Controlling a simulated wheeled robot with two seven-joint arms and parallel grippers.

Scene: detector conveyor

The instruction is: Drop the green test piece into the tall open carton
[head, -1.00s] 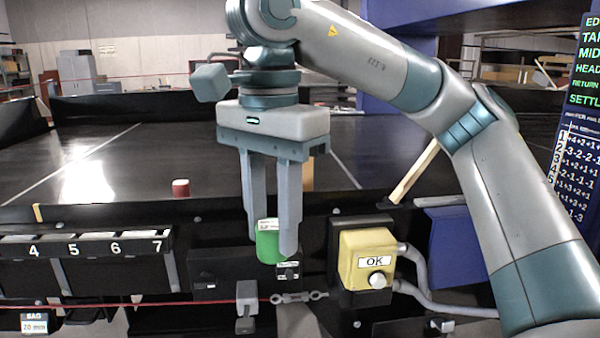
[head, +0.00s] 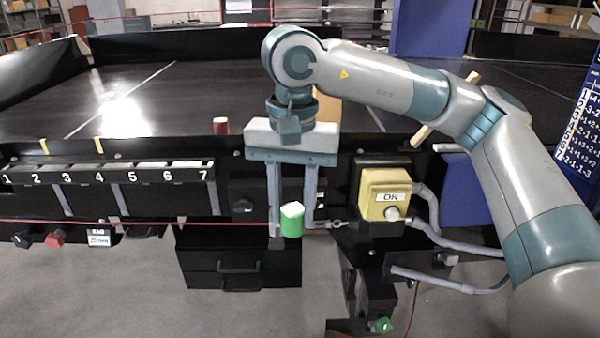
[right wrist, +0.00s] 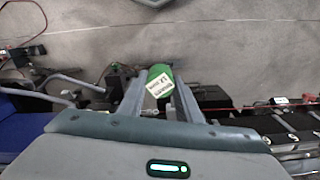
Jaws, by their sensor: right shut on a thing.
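The green test piece (head: 292,219) is a short green cylinder with a pale top, held upright or nearly so. My right gripper (head: 292,228) points down in front of the conveyor's near edge and is shut on it. In the right wrist view the green piece (right wrist: 160,79), with a white printed label, sits between the two fingers (right wrist: 159,92). A tan, cardboard-coloured thing (head: 328,112) shows behind my right wrist, mostly hidden; I cannot tell whether it is the tall open carton. My left gripper is not in view.
A red cylinder (head: 221,126) stands on the black conveyor (head: 190,90). A yellow OK button box (head: 383,194) is just right of the gripper. A numbered rack (head: 110,173) and a red cord (head: 120,222) run along the left front. Grey floor (head: 120,290) lies below.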

